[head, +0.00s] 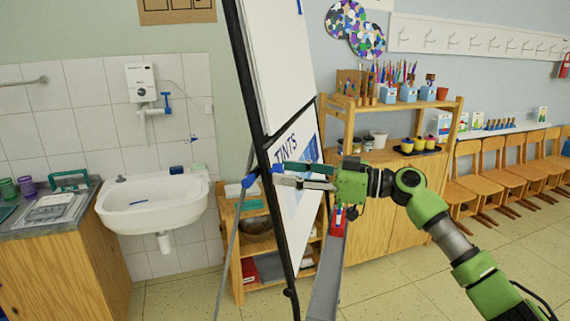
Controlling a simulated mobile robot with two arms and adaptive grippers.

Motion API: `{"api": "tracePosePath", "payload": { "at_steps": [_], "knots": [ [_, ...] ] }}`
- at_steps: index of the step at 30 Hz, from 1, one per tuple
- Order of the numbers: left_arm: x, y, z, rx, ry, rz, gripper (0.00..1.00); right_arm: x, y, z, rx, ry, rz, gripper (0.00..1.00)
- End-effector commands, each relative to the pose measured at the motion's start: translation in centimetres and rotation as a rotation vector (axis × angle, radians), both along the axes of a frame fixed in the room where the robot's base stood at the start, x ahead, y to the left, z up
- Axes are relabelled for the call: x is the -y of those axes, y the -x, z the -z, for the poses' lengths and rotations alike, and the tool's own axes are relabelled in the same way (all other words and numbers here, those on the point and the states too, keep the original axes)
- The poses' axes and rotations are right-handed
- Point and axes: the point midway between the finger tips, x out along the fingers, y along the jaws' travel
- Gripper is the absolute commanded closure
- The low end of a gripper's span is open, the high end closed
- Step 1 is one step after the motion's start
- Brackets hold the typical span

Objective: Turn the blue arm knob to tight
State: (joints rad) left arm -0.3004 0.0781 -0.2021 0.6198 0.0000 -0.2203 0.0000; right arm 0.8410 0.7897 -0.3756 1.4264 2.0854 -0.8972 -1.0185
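A dark-framed easel (251,84) with white boards stands upright at the middle of the head view, seen nearly edge-on. Two small blue parts show beside its frame: one blue knob (249,181) on the left, by a thin grey rod, and another blue part (277,169) right of the frame. My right gripper (281,175) reaches in from the right. Its two fingers point left and stand apart, with their tips at the right blue part. I cannot tell whether they touch or grip it. No knob marking is readable. My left gripper is not in view.
A grey ledge (325,280) with a red item (337,222) lies below my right gripper. A low wooden shelf (236,262) stands behind the easel. A sink (152,205) is at left, wooden chairs (479,187) at right. Floor at lower right is free beyond my arm.

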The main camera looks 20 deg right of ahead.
Motion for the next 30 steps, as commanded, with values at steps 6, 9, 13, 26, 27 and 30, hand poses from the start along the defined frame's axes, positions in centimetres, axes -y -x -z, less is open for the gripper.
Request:
{"api": "tracePosePath", "payload": {
  "at_steps": [6, 9, 13, 26, 27, 30],
  "knots": [
    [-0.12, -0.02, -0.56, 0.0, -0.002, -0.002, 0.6, -1.03, -0.71, -0.04, 0.0, 0.0, 0.001, 0.6],
    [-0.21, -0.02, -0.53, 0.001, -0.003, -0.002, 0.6, -1.06, -0.75, 0.03, 0.0, 0.0, 0.001, 0.6],
    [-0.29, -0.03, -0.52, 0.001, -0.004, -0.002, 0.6, -1.04, -0.74, 0.05, 0.0, 0.0, 0.001, 0.6],
    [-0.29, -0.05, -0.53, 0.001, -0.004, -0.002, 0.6, -1.0, -0.73, 0.05, -0.007, -0.004, 0.004, 0.99],
    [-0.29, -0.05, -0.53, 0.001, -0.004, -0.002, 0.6, -1.0, -0.73, 0.06, -0.013, -0.008, 0.005, 0.99],
    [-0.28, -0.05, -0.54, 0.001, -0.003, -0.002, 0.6, -1.02, -0.71, 0.05, -0.037, -0.025, 0.011, 0.99]
  ]
}}
